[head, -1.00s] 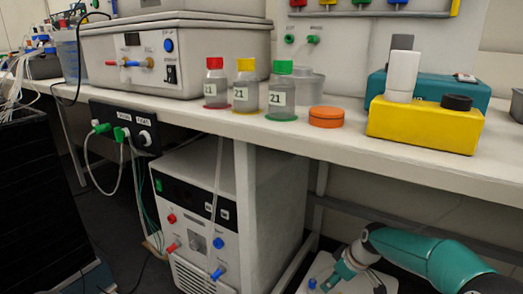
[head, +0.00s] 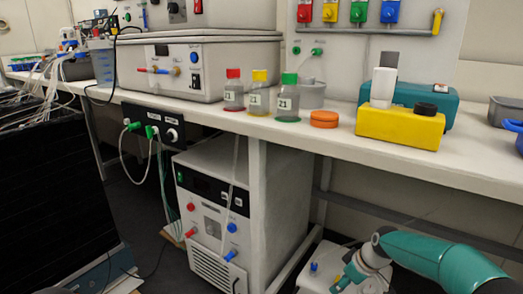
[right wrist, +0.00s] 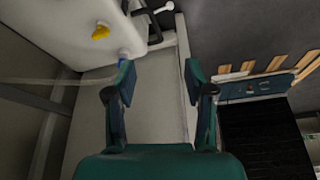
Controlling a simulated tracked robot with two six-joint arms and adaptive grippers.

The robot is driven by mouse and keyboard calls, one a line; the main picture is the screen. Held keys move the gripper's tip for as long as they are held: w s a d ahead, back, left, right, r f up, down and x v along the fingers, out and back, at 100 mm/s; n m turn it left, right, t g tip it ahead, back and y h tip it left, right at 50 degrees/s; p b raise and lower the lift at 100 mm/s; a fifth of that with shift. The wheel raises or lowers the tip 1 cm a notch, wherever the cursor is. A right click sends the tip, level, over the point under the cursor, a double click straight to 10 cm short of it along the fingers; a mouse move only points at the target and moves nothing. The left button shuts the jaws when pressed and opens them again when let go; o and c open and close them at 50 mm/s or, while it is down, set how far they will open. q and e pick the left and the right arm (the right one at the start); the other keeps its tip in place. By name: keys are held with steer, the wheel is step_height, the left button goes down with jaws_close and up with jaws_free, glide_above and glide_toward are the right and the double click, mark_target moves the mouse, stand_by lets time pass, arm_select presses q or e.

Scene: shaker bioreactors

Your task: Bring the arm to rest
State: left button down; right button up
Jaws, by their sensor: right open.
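My right arm (head: 440,258), teal and grey, comes in from the lower right of the head view, below bench height. My right gripper (head: 350,276) is at its end, low in front of the white unit under the bench; its fingers are small there. In the right wrist view the right gripper (right wrist: 158,80) is open, with two dark teal fingers apart and nothing between them. My left gripper is in neither view.
The white bench (head: 340,140) holds bottles with red (head: 233,90), yellow (head: 259,94) and green (head: 287,98) caps, an orange lid (head: 324,119) and a yellow block (head: 400,126). A white unit (head: 215,205) stands on the floor beneath. A black panel (head: 50,190) stands at left.

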steer(key=s+a+r+m+g+p, duration=0.1)
steer(key=s+a+r+m+p, duration=0.2)
steer(key=s+p, duration=0.7)
steer(key=s+a+r+m+p, duration=0.3)
steer(key=s+r+p, duration=0.5)
steer(key=s+p, duration=0.3)
steer(key=s+a+r+m+g+y+p, duration=0.1)
steer(key=s+a+r+m+p, duration=0.3)
steer(key=s+p, duration=0.7)
steer(key=shift+a+r+g+p, duration=0.25)
steer(key=shift+r+p, duration=0.8)
steer(key=shift+p, duration=1.5)
steer(key=shift+d, duration=0.15)
